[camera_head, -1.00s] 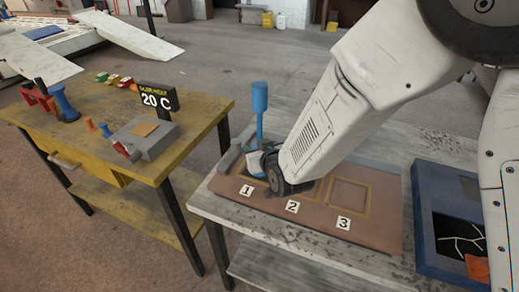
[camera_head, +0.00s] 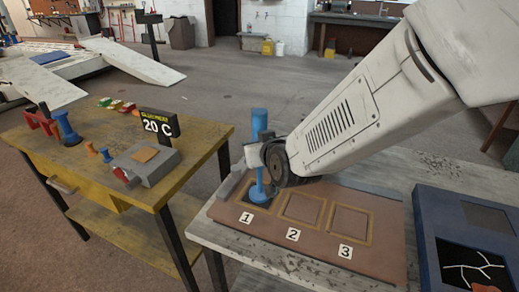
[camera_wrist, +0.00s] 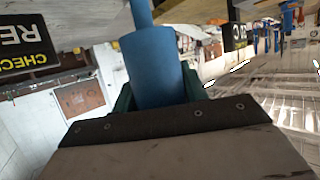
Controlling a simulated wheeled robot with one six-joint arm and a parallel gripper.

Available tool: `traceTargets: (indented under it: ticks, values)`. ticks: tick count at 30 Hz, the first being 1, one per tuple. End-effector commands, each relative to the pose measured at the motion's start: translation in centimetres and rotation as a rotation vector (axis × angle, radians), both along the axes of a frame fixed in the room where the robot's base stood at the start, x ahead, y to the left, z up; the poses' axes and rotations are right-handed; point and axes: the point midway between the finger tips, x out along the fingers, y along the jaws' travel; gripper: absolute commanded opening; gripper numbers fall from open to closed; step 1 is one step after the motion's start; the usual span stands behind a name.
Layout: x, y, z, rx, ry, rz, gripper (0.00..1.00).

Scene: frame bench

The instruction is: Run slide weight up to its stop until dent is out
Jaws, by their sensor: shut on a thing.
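The blue slide tool stands upright on the panel (camera_head: 400,250) in the square marked 1. Its wide blue top (camera_head: 260,124) and blue lower end (camera_head: 259,190) show in the head view. My gripper (camera_head: 264,156) is shut on the slide weight, just below the top. In the wrist view the weight (camera_wrist: 155,65) is a thick blue cylinder between the dark green jaws, with a thinner blue rod (camera_wrist: 140,12) beyond it. My gripper hides whether the weight touches the top stop. The dark patch (camera_head: 250,194) in square 1 is partly covered, and no dent can be made out.
Squares 2 (camera_head: 301,208) and 3 (camera_head: 348,222) on the panel are clear. A blue-framed tray (camera_head: 427,250) lies to the right. The yellow bench (camera_head: 90,165) at left holds a grey device (camera_head: 147,163), a 20 C sign (camera_head: 159,125) and small tools.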

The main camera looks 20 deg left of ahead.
Motion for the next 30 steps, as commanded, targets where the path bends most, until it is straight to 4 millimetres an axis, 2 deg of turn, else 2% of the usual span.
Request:
traceTargets:
  ticks: [5, 30]
  values:
    - [0.0, 0.0, -0.3, 0.0, 0.0, 0.0, 0.07]
    - [0.0, 0.0, -5.3, 0.001, -0.001, 0.0, 0.07]
